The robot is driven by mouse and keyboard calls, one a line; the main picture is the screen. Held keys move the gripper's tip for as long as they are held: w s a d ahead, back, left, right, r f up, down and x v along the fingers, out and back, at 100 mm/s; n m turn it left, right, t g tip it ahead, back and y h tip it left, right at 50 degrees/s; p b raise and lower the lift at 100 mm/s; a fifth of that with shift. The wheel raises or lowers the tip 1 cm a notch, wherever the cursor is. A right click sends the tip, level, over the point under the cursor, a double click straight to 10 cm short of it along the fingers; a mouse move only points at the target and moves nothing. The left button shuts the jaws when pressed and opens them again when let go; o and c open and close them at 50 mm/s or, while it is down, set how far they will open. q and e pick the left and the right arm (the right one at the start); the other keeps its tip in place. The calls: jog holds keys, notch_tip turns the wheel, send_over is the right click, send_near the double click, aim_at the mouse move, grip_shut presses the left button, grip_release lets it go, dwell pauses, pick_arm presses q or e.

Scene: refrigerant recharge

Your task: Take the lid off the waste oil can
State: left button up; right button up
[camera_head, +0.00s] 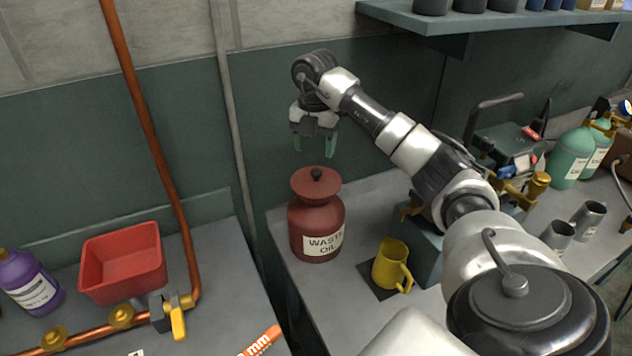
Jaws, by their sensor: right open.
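The waste oil can (316,222) is a dark red, round can with a white "WASTE OIL" label. It stands upright on the grey workbench near its left end. My left gripper is not in view.
A yellow jug (388,264) stands on a dark mat right of the can. Metal cups (558,236) and green cylinders (570,157) are farther right. A red bin (122,264) and purple bottle (27,279) are on the left bench, beyond a gap. A shelf (480,20) hangs above.

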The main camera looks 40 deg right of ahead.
aim_at(316, 170)
jog(key=shift+s+a+f, duration=0.15)
jog(key=shift+f, duration=0.8)
jog(key=shift+f+p, duration=0.5)
jog(key=shift+f, duration=0.15)
notch_tip(316, 170, down, 3)
jog(key=shift+f+p, duration=0.2)
jog(key=shift+p, duration=0.5)
jog(key=shift+f, duration=0.55)
jog(key=c, duration=1)
jog(key=shift+r, duration=0.15)
